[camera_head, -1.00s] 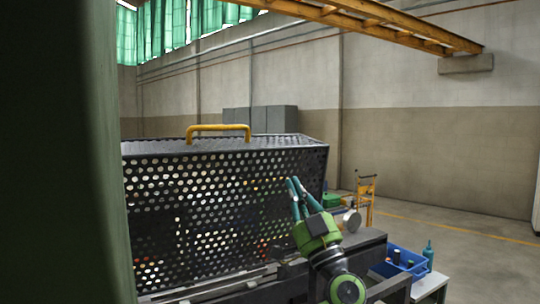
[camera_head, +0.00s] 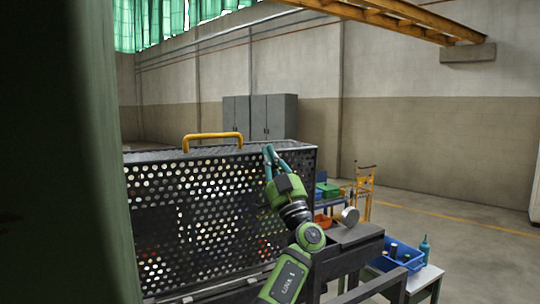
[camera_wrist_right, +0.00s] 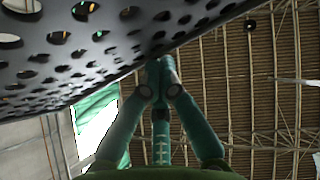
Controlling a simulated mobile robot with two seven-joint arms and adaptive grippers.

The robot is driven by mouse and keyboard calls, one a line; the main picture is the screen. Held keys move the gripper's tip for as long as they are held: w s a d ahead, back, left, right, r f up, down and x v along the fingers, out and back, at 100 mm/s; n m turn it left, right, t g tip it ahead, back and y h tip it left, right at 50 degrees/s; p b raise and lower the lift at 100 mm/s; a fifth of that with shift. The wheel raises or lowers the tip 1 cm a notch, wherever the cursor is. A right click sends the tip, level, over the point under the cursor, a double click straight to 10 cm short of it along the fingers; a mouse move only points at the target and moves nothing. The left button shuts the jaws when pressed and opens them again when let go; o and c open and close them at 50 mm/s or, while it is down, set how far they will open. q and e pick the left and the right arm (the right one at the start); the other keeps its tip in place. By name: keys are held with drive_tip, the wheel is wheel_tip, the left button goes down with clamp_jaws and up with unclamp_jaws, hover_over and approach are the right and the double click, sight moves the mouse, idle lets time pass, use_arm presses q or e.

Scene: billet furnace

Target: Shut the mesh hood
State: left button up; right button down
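The mesh hood (camera_head: 215,215) is a dark perforated metal cover at left centre in the head view, with its holed front face towards me. A yellow bar handle (camera_head: 213,136) stands on its top edge. My right gripper (camera_head: 270,150) is at the hood's upper right part, right of the handle. In the right wrist view its teal fingers (camera_wrist_right: 159,62) come together at the tips, with nothing seen between them. The tips are close under the mesh sheet (camera_wrist_right: 90,45); whether they touch it I cannot tell. My left gripper is not in view.
A dark green upright surface (camera_head: 60,150) blocks the left side of the head view. A blue bin (camera_head: 403,256) and a teal bottle (camera_head: 425,249) stand on a small table at lower right. Grey cabinets (camera_head: 260,117) stand behind the hood.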

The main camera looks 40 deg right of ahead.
drive_tip(key=shift+w+f, duration=0.25)
drive_tip(key=shift+f, duration=0.15)
drive_tip(key=shift+w, duration=0.1)
drive_tip(key=shift+g, duration=0.8)
drive_tip(key=w+p, duration=0.1)
drive_tip(key=w, duration=0.1)
drive_tip(key=w+d+p, duration=0.1)
drive_tip(key=w, duration=0.2)
drive_tip(key=w+d+p, duration=0.1)
drive_tip(key=w, duration=0.1)
drive_tip(key=shift+w+r, duration=0.3)
drive_tip(key=shift+w, duration=0.05)
drive_tip(key=w+d+f+g, duration=0.1)
drive_tip(key=w+f+g, duration=0.1)
drive_tip(key=w, duration=0.3)
drive_tip(key=w+d+f+g+y, duration=0.1)
drive_tip(key=w+f+g, duration=0.1)
drive_tip(key=w, duration=0.3)
drive_tip(key=shift+w+d+f+g+p, duration=0.3)
drive_tip(key=shift+w+f+p, duration=0.05)
drive_tip(key=shift+f, duration=0.1)
drive_tip(key=shift+r, duration=0.1)
